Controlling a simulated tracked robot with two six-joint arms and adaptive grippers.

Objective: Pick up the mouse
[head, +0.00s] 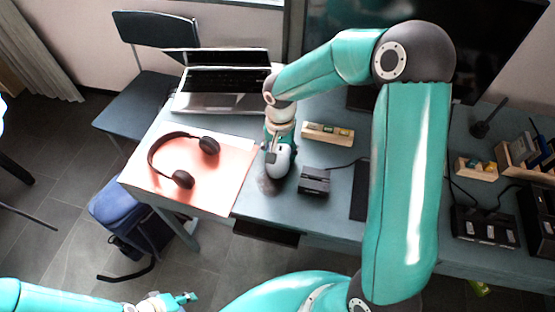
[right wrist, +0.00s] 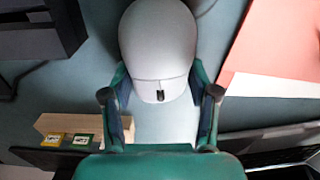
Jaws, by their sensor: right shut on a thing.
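The mouse (head: 282,163) is pale grey-white with a dark wheel. In the head view it is by the right edge of the pink sheet, with a dark shadow patch on the table beside it. My right gripper (head: 273,149) is shut on it from above. In the right wrist view the mouse (right wrist: 158,42) sits between the two fingers (right wrist: 160,98), one on each side. The shadow suggests it is slightly above the table. My left gripper (head: 182,299) is at the bottom left, away from the table and apparently empty; its finger gap is unclear.
Black headphones (head: 183,181) lie on the pink sheet (head: 225,187). A laptop (head: 222,90) is behind. A wooden block with small cards (head: 327,132) and a black box (head: 314,181) stand to the right. A chair (head: 138,101) and a blue bag (head: 132,205) are left of the table.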

